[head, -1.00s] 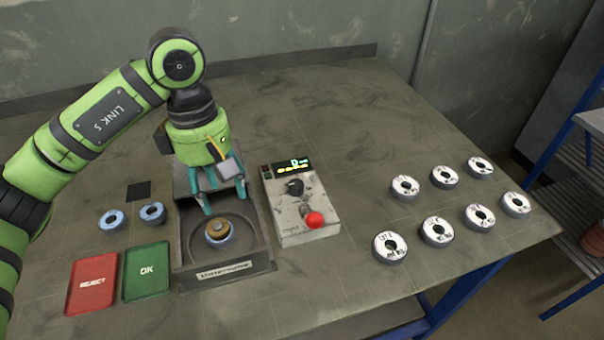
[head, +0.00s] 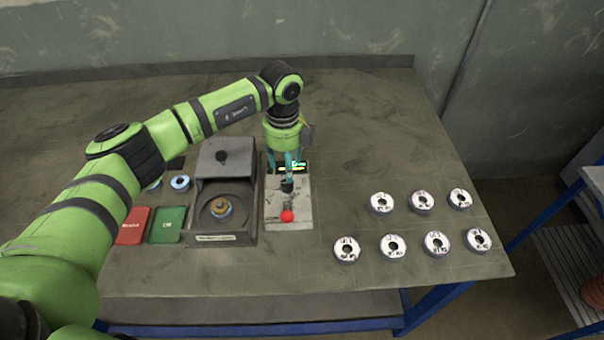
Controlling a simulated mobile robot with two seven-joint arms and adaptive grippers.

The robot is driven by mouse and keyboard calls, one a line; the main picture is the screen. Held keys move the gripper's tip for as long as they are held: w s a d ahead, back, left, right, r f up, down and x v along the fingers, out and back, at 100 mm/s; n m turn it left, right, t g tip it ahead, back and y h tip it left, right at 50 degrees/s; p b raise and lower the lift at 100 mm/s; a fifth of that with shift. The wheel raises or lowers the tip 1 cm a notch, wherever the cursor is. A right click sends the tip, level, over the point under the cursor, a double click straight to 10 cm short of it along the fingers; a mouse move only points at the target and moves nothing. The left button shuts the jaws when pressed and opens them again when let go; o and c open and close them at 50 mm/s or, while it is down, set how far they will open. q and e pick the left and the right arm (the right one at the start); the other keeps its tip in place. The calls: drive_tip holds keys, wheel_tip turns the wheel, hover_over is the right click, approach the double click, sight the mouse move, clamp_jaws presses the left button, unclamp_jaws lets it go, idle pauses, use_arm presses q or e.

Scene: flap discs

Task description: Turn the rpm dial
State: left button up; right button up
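The control box (head: 273,212) is a pale, worn box with a lit display (head: 297,167) at its far end and a red button (head: 287,216) near its front. The black rpm dial (head: 288,186) sits between them. My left gripper (head: 287,178) points down over the box, its teal fingers right at the dial. The fingers partly hide the dial and display, and I cannot tell whether they touch the dial or how far apart they are. My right gripper is not in view.
Left of the box stands a dark test machine (head: 245,239) with a disc (head: 221,209) in it. A green OK tray (head: 167,225) and a red reject tray (head: 132,226) lie further left. Several white-topped discs (head: 394,246) lie on the right. The back of the table is clear.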

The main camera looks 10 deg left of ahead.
sight(287, 186)
use_arm(q)
drive_tip(key=shift+n, duration=0.5)
drive_tip(key=shift+f, duration=0.3)
wheel_tip(287, 186, down, 6)
drive_tip(key=shift+w+a+r+p, duration=0.1)
drive_tip(key=shift+a+r+p, duration=0.05)
drive_tip(key=shift+p, duration=1.1)
drive_tip(key=shift+f, duration=0.55)
drive_tip(key=shift+c, duration=0.8)
clamp_jaws()
